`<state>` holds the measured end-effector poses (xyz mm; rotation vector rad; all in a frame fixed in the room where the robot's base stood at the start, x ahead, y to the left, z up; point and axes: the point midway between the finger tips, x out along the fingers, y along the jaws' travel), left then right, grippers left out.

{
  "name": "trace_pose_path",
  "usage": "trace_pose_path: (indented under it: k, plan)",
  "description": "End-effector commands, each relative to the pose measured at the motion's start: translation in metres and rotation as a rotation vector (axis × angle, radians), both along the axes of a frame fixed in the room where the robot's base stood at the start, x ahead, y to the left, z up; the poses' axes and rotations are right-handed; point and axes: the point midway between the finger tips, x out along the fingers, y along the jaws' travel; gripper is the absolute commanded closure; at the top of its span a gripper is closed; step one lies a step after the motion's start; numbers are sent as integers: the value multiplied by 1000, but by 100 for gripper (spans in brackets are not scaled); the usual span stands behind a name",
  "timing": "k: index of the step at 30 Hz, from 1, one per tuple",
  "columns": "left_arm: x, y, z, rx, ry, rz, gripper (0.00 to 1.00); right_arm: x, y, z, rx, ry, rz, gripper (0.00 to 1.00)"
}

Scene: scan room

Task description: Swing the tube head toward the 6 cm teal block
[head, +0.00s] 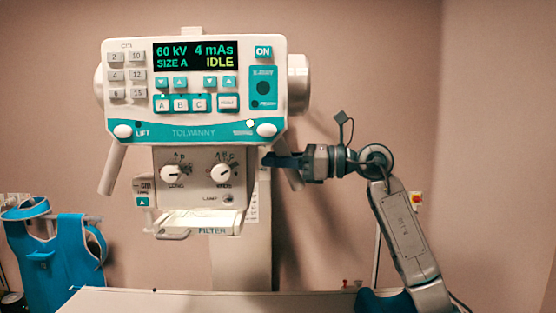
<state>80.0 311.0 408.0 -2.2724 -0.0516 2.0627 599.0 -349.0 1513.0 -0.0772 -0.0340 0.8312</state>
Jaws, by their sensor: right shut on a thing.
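The tube head (195,90) is a white and teal housing facing me, with a display reading 60 kV, 4 mAs, SIZE A and IDLE. It has a pale handle at its lower left (112,168) and another at its lower right (294,179). My right gripper (272,160) reaches in from the right and is shut on the right handle; its dark fingers hide part of it. My left gripper is not in view. I cannot make out a 6 cm teal block in this view.
Below the head are a box with two knobs (196,172) and a filter tray (200,222). A pale tabletop (200,302) runs along the bottom. A blue apron (65,255) hangs at the left.

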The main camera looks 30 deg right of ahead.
Motion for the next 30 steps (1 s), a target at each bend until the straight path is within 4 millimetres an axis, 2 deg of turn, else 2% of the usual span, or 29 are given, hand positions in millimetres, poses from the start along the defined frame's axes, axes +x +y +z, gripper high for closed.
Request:
trace_pose_path:
  k: [11, 23, 24, 27, 30]
  plan:
    - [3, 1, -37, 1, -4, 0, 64, 13, 22, -27, 122, -73, 3, 100]
    - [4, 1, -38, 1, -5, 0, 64, 16, 26, -27, 147, -88, 1, 100]
    - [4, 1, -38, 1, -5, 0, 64, 16, 25, -27, 147, -88, 1, 70]
    - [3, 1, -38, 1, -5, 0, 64, 16, 25, -26, 148, -89, 0, 52]
    - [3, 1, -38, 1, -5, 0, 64, 15, 25, -26, 148, -90, 0, 52]
